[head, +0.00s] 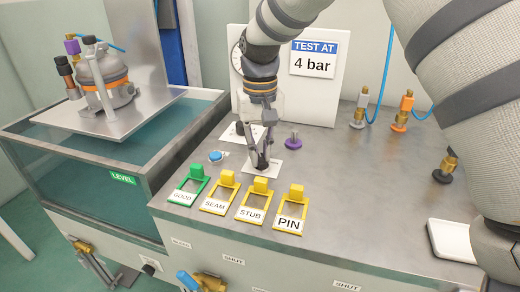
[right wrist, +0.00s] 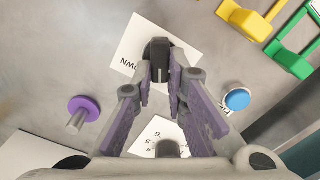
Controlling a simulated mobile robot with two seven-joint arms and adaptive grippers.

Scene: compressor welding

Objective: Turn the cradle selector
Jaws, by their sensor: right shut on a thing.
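The cradle selector is a black knob (right wrist: 158,52) on a white plate (right wrist: 132,50) whose visible lettering reads "OWN" in the right wrist view. In the head view its plate (head: 290,170) lies on the grey bench behind the coloured tags. My right gripper (head: 260,163) points down at it, and its fingers (right wrist: 160,75) are shut on the knob. The fingers hide part of the knob and the lettering. The compressor (head: 103,80), grey with an orange band, sits on a metal cradle plate (head: 150,103) above the water tank. My left gripper is not in view.
A second dial plate (right wrist: 150,133) with numbers is close behind. A blue button (head: 216,156) and a purple-collared peg (head: 293,142) flank the selector. GOOD (head: 188,190), SEAM, STUB and PIN (head: 291,208) tags line the front edge. A white tray (head: 452,240) lies right.

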